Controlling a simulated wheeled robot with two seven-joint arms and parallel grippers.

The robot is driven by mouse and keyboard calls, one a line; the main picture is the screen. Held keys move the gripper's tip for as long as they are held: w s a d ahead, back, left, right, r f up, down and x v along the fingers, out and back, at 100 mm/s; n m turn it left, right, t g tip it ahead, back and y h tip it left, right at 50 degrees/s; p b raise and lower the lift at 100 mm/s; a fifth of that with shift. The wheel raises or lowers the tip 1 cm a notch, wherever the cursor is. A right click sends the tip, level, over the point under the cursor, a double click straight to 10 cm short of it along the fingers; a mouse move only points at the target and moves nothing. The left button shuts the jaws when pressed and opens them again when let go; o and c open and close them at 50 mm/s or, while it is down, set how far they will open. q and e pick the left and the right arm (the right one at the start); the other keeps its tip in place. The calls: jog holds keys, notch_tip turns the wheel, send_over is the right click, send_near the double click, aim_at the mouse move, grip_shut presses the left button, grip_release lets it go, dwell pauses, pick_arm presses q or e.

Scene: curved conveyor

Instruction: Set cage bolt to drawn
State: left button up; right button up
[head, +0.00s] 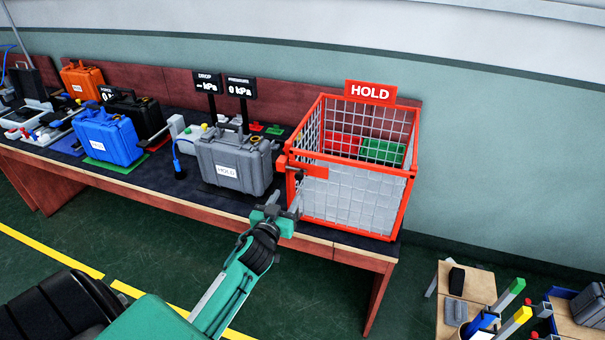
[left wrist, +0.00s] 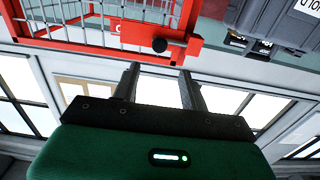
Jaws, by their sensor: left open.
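The cage (head: 352,229) is a red-framed wire box under a red HOLD sign, on the right end of the bench. Its bolt (head: 295,170) is at the front left corner, by a red plate (head: 315,171). In the left wrist view the bolt's black round knob (left wrist: 160,45) stands out from a red bar (left wrist: 140,30). My left gripper (head: 286,207) is open and empty, just in front of that corner. In the left wrist view its two fingers (left wrist: 159,85) point towards the knob, which appears beyond the tips. Whether they touch it I cannot tell. My right gripper is not in view.
A grey HOLD case (head: 238,161) stands close left of the cage, with a blue case (head: 108,135) and an orange case (head: 82,80) farther left. Red and green trays (head: 383,150) show inside the cage. Green floor lies in front of the bench.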

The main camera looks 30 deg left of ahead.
aim_at(298, 177)
pick_arm(q)
jog(key=p+x, duration=0.2)
jog(key=x, duration=0.8)
jog(key=shift+w+d, duration=0.1)
jog(key=shift+w, duration=0.65)
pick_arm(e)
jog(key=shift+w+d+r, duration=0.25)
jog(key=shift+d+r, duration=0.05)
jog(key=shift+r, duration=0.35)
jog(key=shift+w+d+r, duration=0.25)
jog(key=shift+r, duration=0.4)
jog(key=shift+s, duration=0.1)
